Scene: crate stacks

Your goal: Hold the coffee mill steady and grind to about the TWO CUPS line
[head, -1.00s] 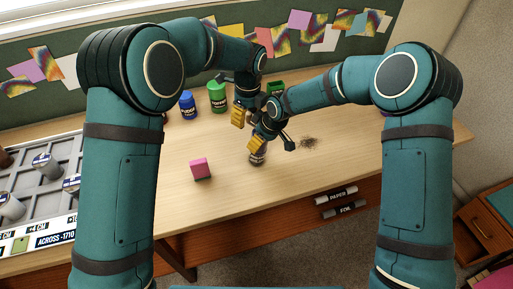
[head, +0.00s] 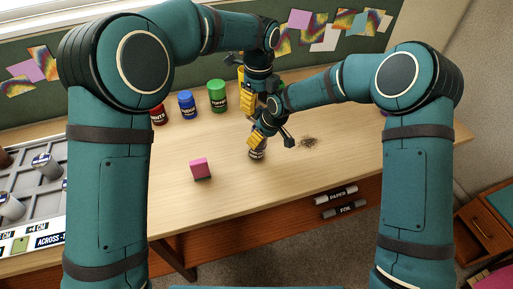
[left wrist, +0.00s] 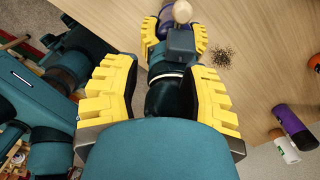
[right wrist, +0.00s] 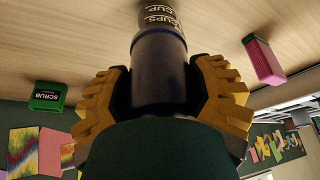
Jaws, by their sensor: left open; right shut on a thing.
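The coffee mill (head: 257,155) stands on the wooden table, mostly hidden by my right gripper in the head view. In the right wrist view its dark body (right wrist: 160,65) sits between the fingers of my right gripper (right wrist: 163,88), which is shut on it. A lower band (right wrist: 162,16) carries cup lettering; the fill level cannot be read. A pale knob (left wrist: 183,11) on a dark block shows at the mill in the left wrist view. My left gripper (head: 252,100) is open and empty, above and behind my right gripper; its two fingers show wide apart in the left wrist view (left wrist: 160,72).
Dark grounds (head: 308,142) lie scattered right of the mill. A pink block (head: 200,168) lies to its left. Red (head: 158,115), blue (head: 187,104) and green (head: 217,96) containers stand at the back. A grey compartment tray (head: 38,185) is far left. The table's front middle is clear.

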